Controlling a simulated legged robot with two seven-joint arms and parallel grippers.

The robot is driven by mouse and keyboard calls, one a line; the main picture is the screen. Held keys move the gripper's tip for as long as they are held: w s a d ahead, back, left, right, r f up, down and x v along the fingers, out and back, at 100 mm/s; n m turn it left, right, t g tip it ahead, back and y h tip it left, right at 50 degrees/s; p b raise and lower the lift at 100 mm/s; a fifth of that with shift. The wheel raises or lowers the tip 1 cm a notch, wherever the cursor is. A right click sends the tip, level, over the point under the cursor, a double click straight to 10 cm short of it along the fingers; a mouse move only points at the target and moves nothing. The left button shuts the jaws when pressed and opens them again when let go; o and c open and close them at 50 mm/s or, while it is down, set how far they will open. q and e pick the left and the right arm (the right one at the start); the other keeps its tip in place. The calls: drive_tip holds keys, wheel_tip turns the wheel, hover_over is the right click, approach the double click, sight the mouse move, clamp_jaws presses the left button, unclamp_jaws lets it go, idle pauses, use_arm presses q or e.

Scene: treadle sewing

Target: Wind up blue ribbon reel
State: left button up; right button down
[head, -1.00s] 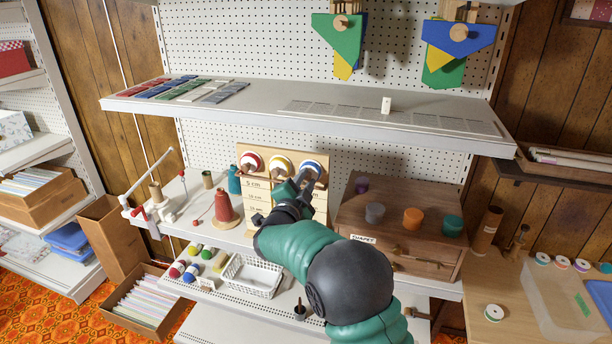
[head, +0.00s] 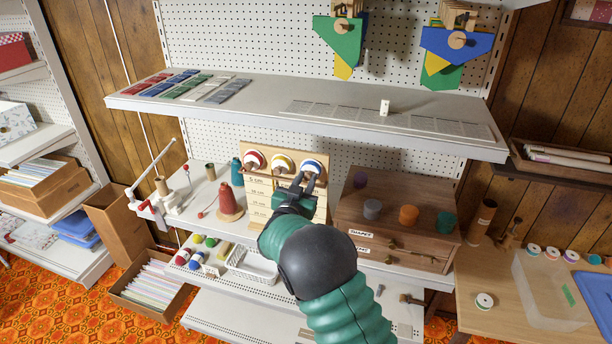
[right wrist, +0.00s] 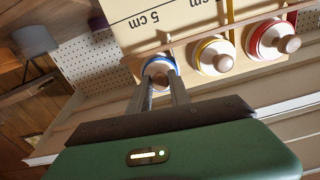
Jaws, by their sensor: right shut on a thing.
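The blue ribbon reel (head: 312,164) is the rightmost of three reels on a wooden board (head: 262,200) with length marks. It has a pale round knob in front. My right gripper (head: 308,182) is at this reel from below. In the right wrist view the two fingers (right wrist: 160,86) are on either side of the knob of the blue-rimmed reel (right wrist: 150,64), shut on it. The fingers hide part of the reel's lower side, and no blue ribbon can be made out. My left gripper is not in view.
The yellow reel (head: 283,162) and red reel (head: 254,160) sit close to the left. A wooden drawer box (head: 365,225) stands close to the right. The grey shelf (head: 300,118) overhangs above. A red thread cone (head: 224,200) stands left of the board.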

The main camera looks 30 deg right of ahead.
drive_tip(key=shift+a+f+n+p, duration=0.1)
drive_tip(key=shift+f+n+p, duration=0.25)
drive_tip(key=shift+n, duration=0.35)
drive_tip(key=shift+r, duration=0.1)
drive_tip(key=c, duration=1.3)
unclamp_jaws()
drive_tip(key=shift+o, duration=0.3)
drive_tip(key=shift+r, duration=0.1)
drive_tip(key=b+v, duration=0.4)
drive_tip(key=v, duration=1.2)
drive_tip(key=shift+s+a, duration=0.15)
drive_tip(key=shift+a, duration=0.25)
drive_tip(key=shift+d, duration=0.1)
